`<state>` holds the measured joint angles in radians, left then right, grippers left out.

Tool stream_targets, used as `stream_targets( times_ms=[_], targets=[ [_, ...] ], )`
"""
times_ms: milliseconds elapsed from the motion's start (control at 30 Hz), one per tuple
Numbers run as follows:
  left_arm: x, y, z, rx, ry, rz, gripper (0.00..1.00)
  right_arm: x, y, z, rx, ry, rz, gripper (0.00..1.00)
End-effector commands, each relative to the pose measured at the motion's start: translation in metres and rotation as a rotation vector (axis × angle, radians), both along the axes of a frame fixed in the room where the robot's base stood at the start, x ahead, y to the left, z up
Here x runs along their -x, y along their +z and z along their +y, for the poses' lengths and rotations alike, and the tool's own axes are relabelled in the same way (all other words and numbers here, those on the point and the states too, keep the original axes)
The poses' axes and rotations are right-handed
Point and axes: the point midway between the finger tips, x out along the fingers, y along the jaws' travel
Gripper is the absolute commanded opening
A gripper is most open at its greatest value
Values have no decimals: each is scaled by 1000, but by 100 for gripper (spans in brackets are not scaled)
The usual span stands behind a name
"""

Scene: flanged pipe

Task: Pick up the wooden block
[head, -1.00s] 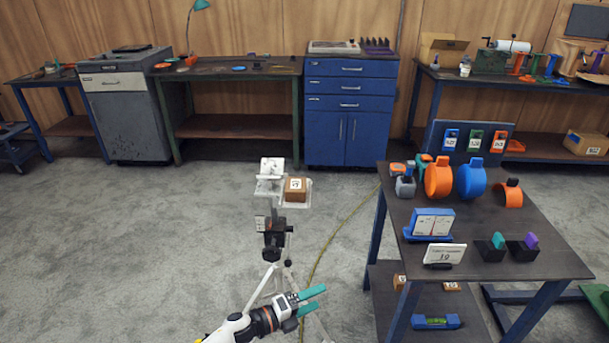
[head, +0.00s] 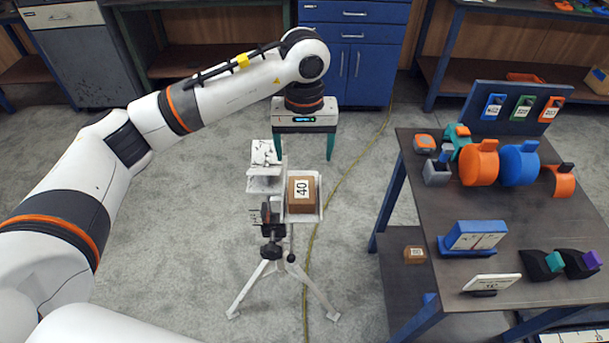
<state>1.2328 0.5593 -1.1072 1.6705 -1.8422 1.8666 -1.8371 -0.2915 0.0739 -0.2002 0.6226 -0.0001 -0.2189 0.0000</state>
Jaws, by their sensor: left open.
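The wooden block (head: 301,193) is a brown cube with a white label reading 40. It sits on a small white tray (head: 317,213) on a tripod stand in the middle of the head view. My left gripper (head: 304,152) hangs pointing down from the white arm, with its two teal fingers wide apart. It appears above and behind the block, and the block is not between the fingers. My right gripper is not in view.
A white bracket (head: 264,168) stands left of the block on the same tripod (head: 271,268). A dark table (head: 459,215) at right holds orange and blue parts and a sign. A smaller block (head: 415,254) lies on its lower shelf. Blue cabinets stand behind.

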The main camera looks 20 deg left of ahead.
Motion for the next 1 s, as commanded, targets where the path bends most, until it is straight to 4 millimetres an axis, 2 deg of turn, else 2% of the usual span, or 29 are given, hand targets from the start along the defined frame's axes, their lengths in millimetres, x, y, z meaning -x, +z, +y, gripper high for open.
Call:
stream_targets(
  times_ms=[100,233,367,567,700,800,1000],
  targets=[
    [2,-17,1,-4,-1,7,80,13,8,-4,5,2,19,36],
    [2,-40,1,-1,-1,7,80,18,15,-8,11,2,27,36],
    [1,-57,0,1,1,5,80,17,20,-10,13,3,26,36],
    [2,-71,2,2,1,6,80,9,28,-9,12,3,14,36],
    [5,-91,5,1,2,9,80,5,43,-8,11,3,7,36],
    [4,-106,5,2,3,6,80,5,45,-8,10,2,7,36],
    [3,-117,5,2,2,3,80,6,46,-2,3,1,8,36]
  ],
)
